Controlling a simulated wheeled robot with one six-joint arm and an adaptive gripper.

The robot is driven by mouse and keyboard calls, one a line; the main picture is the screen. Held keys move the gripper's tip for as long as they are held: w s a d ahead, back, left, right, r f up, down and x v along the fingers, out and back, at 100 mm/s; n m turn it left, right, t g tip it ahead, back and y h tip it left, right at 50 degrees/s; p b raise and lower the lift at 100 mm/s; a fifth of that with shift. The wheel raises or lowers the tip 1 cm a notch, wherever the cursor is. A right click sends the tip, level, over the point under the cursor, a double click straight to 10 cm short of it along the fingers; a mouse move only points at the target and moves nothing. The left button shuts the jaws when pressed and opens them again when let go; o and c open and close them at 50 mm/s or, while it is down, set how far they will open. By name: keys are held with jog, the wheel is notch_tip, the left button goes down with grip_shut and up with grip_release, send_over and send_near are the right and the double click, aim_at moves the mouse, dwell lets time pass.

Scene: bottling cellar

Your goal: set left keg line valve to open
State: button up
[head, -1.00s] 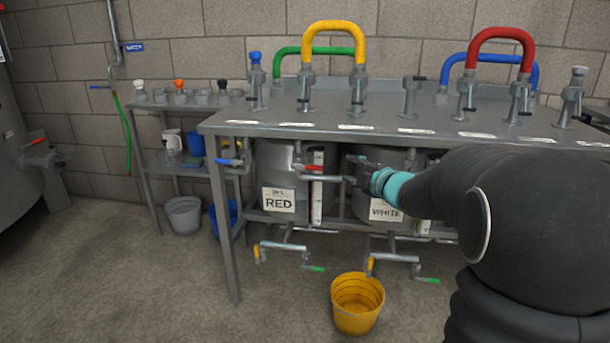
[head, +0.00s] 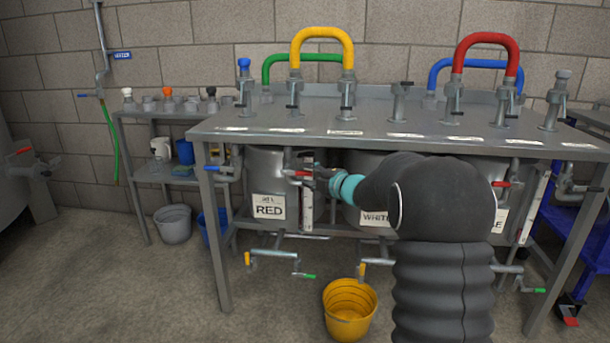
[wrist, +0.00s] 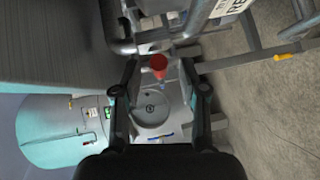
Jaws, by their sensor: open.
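A valve with a red lever (head: 297,173) sits on a pipe in front of the keg labelled RED (head: 270,206), under the steel table. A blue-levered valve (head: 221,168) is further left, by the table's left leg. No tag shows which one is the left keg line valve. My gripper (head: 319,172) is just right of the red lever, pointing left. In the wrist view my gripper (wrist: 162,72) is open and empty. A red lever (wrist: 159,66) shows between its fingertips, seen end-on; I cannot tell whether they touch it.
The steel table (head: 380,125) overhangs the valves and carries taps and coloured hoses. Lower pipes with orange and green levers (head: 308,276) run below the kegs. A yellow bucket (head: 350,308) stands on the floor in front. Open floor lies at the left.

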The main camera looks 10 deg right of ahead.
jog(key=shift+x, duration=1.25)
jog(key=shift+c, duration=0.2)
grip_shut()
